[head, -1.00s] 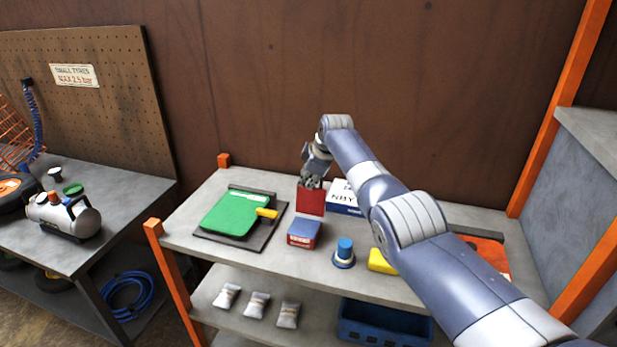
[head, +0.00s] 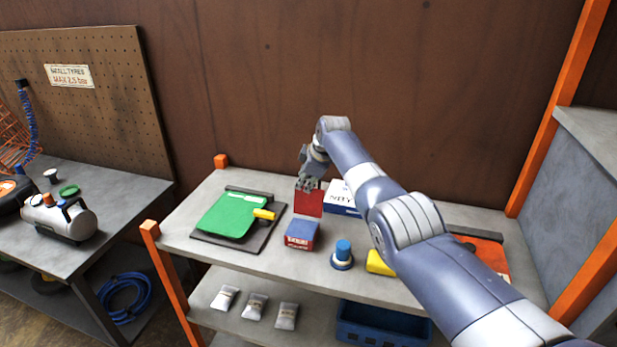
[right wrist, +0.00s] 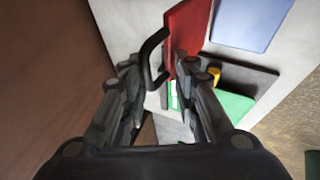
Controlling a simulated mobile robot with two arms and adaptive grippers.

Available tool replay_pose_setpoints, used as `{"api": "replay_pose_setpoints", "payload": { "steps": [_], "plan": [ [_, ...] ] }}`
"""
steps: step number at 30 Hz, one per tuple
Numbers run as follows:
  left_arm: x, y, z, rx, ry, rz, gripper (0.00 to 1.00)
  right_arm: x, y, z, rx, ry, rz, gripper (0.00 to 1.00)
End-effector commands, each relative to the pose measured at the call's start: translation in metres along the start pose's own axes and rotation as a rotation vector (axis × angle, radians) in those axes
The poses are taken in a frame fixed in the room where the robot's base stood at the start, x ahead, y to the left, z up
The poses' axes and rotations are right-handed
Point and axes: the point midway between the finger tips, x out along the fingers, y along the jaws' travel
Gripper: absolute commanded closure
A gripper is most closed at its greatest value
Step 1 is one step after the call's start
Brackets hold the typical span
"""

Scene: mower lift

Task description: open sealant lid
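I cannot tell for sure which thing is the sealant. A small box (head: 302,235) with a blue top and red on its front stands mid-shelf; its lettering is too small to read. Behind it stands an upright red piece (head: 309,202). In the right wrist view this red piece (right wrist: 186,30) shows as a panel with a black loop handle (right wrist: 150,58) beside it. My right gripper (head: 309,185) is at the top of the red piece. Its fingers (right wrist: 157,68) are spread, with the handle between them. My left gripper is not in view.
On the shelf (head: 250,262) are a green item (head: 228,214) with a yellow piece (head: 264,214), a white and blue box (head: 342,198), a blue-topped round item (head: 342,256), a yellow block (head: 380,262) and an orange item (head: 488,256). A brown wall (head: 250,80) stands close behind.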

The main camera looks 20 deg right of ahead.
Motion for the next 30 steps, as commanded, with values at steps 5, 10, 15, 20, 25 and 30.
{"api": "replay_pose_setpoints", "payload": {
  "steps": [5, 10, 15, 20, 25, 30],
  "plan": [
    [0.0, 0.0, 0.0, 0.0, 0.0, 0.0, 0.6, -0.004, 0.001, 0.0, 0.001, 0.001, 0.001, 0.73],
    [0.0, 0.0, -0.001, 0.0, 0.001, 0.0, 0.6, -0.015, 0.002, -0.001, 0.001, 0.002, 0.002, 0.73],
    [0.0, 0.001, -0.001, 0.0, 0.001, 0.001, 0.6, -0.028, 0.001, 0.0, 0.0, 0.001, 0.003, 0.73],
    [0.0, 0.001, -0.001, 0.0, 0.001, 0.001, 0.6, -0.046, 0.001, 0.0, 0.0, 0.001, 0.002, 0.73],
    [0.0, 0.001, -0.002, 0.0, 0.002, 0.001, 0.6, -0.069, 0.001, 0.0, 0.0, 0.001, 0.004, 0.73],
    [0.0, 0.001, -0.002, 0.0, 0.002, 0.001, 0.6, -0.093, 0.0, 0.0, -0.001, 0.0, 0.003, 0.73]
  ]
}}
